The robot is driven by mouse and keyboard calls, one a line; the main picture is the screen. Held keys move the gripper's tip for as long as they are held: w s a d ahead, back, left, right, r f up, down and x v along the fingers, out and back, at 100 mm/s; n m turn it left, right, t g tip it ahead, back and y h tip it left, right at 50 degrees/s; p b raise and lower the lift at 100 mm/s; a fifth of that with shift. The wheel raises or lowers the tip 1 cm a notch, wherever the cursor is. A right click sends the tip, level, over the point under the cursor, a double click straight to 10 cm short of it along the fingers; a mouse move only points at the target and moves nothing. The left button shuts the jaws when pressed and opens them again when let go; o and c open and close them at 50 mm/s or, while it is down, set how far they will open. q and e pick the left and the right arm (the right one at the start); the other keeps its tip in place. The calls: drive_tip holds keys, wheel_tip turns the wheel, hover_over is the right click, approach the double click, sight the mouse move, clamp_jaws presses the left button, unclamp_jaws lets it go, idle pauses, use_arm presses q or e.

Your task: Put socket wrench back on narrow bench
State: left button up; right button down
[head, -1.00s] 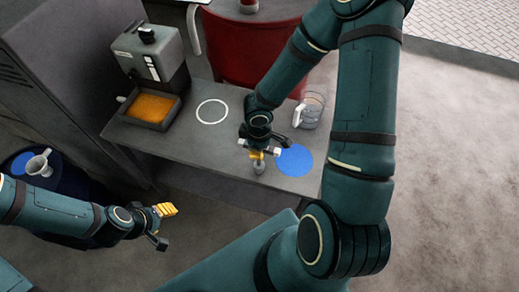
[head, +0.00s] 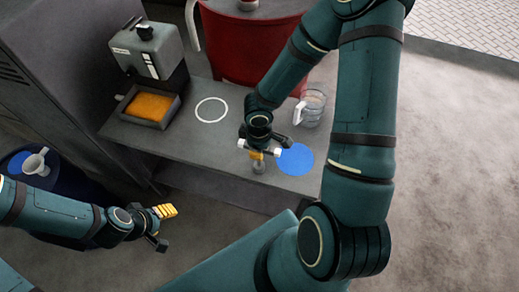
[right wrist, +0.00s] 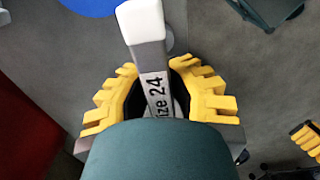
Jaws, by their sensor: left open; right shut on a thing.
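The socket wrench is in my right gripper (head: 262,151), which is shut on it over the grey bench (head: 170,142). In the head view the wrench's pale bar end shows left of the fingers and its grey socket (head: 258,167) points down at the bench top, beside the blue disc (head: 295,160). I cannot tell whether it touches the bench. In the right wrist view the wrench (right wrist: 145,28) has a pale end and "ize 24" lettering between the yellow fingers (right wrist: 160,92). My left gripper (head: 162,226) is open and empty, in front of the bench.
A grey machine with an orange-filled tray (head: 150,106) stands at the bench's left. A white ring (head: 211,110) marks a clear spot. A clear jug (head: 313,107) stands behind the blue disc.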

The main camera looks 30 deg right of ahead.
drive_tip(key=shift+f+b, duration=0.45)
drive_tip(key=shift+c, duration=1.1)
unclamp_jaws()
drive_tip(key=shift+r, duration=0.25)
drive_tip(key=shift+r+p, duration=0.85)
drive_tip(key=shift+p, duration=0.05)
wheel_tip(320, 180, up, 7)
drive_tip(key=p, duration=0.5)
drive_tip(key=shift+f, duration=0.1)
